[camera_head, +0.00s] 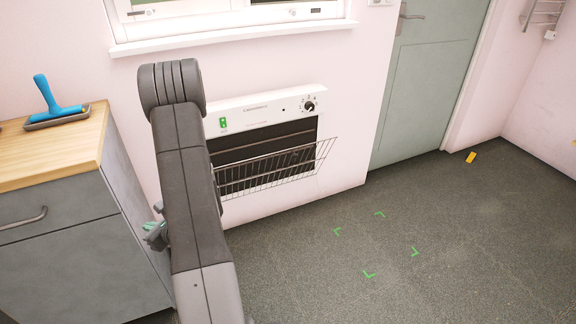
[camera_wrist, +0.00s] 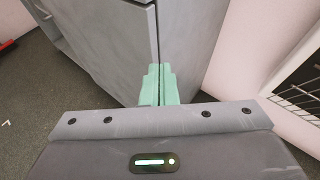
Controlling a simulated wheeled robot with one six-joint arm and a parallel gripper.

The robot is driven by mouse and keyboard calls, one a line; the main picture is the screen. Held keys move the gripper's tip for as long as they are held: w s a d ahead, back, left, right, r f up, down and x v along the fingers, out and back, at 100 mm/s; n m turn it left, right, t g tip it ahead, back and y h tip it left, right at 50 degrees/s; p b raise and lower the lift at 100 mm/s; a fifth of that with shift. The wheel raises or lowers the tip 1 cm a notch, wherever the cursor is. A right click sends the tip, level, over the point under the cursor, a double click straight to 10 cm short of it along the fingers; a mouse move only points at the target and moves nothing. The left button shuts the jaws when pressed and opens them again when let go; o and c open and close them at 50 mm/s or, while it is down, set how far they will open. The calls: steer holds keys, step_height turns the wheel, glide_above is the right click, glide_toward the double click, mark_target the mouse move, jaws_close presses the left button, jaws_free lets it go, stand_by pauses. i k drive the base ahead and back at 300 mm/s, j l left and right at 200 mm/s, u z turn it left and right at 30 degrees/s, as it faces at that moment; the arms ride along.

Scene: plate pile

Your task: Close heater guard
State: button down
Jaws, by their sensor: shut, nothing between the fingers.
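The heater (camera_head: 262,108) is a white panel on the pink wall with a dark grille and a knob at its upper right. Its wire guard (camera_head: 290,168) is tilted down and out from the heater front, so it stands open. My arm hides the left end of the heater and guard. My gripper (camera_head: 155,232) is left of the guard, beside the grey cabinet. In the wrist view the green fingers of my gripper (camera_wrist: 160,84) are together and empty. Part of the guard (camera_wrist: 300,92) shows at the right edge of that view.
The grey cabinet (camera_head: 60,245) with a wooden top stands at the left, close to my gripper. A blue-handled tool (camera_head: 55,105) lies on its top. A grey-green door (camera_head: 425,85) is right of the heater. The dark floor in front is clear, with green corner marks.

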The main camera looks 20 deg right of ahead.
mark_target(294, 156)
steer(key=l+z, duration=0.4)
steer(key=i+l+z, duration=0.15)
steer(key=l+z, duration=0.2)
steer(key=i+l+z, duration=0.15)
steer(key=z, duration=0.25)
steer(key=l, duration=0.1)
